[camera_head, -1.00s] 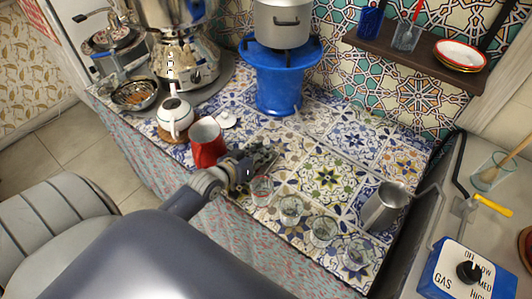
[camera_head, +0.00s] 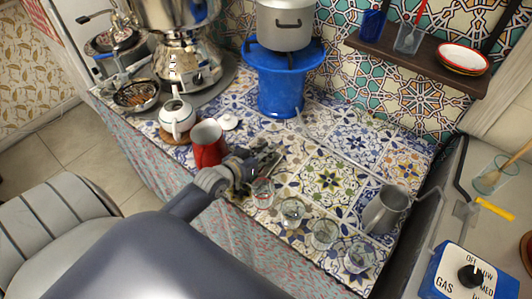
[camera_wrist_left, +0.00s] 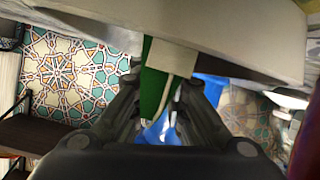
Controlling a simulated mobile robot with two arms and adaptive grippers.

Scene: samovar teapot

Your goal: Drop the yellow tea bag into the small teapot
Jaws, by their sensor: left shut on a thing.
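The small white teapot (camera_head: 176,118) stands lidless on a cork mat in the head view, left of the red cup (camera_head: 208,147). A white lid (camera_head: 229,122) lies behind the red cup. My left gripper (camera_head: 262,160) is to the right of the red cup, low over the tiled counter near a clear glass (camera_head: 262,192). In the left wrist view my left gripper (camera_wrist_left: 158,112) is shut on a thin green and beige thing (camera_wrist_left: 155,85) with a pale string-like strip. No yellow shows on it; I cannot tell that it is the tea bag. My right gripper is out of view.
Several clear glasses and a metal mug (camera_head: 385,208) line the counter's front right. A silver pot (camera_head: 285,25) sits on a blue stand (camera_head: 278,90) at the back. A samovar (camera_head: 190,60) stands behind the teapot. Tiles between the stand and my gripper are mostly clear.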

